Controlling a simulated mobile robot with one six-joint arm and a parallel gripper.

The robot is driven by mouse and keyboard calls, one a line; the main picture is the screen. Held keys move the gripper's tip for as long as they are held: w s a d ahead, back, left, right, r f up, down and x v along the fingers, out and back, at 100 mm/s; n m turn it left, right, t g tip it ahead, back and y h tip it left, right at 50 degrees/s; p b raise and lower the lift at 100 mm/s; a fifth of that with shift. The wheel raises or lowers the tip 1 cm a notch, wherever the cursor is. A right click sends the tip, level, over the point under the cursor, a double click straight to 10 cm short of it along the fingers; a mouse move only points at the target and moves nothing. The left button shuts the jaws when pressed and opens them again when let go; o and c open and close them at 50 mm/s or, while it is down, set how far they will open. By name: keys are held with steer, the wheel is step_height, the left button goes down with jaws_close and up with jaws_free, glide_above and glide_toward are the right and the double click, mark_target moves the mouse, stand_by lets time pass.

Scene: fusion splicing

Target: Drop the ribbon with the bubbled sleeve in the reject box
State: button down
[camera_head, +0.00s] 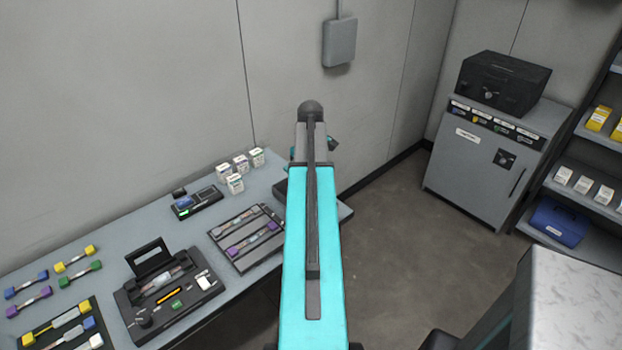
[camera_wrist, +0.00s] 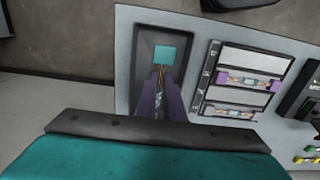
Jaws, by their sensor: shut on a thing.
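In the wrist view my gripper (camera_wrist: 162,100) is shut on a ribbon (camera_wrist: 160,76) between its two purple-grey fingers. The ribbon has a teal end block (camera_wrist: 166,54) and copper-coloured strands, with a clear sleeve part between the fingers. Bubbles in the sleeve are too small to make out. The held ribbon is over a dark, open box (camera_wrist: 148,34) at the bench end, seemingly the reject box; its height above the floor of the box is unclear. In the head view my arm hides the gripper and most of this box (camera_head: 280,188).
A grey cabinet (camera_head: 485,165) stands right.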

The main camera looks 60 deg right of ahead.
steer(key=shift+f, duration=0.15)
steer(key=shift+s+d+f+b, duration=0.1)
steer(key=shift+f+b, duration=3.25)
steer(key=shift+f, duration=1.4)
steer(key=c, duration=1.8)
jaws_free()
steer(key=shift+r, duration=0.15)
steer(key=shift+r+b, duration=1)
steer(key=shift+r, duration=5.75)
steer(key=shift+s+f, duration=0.1)
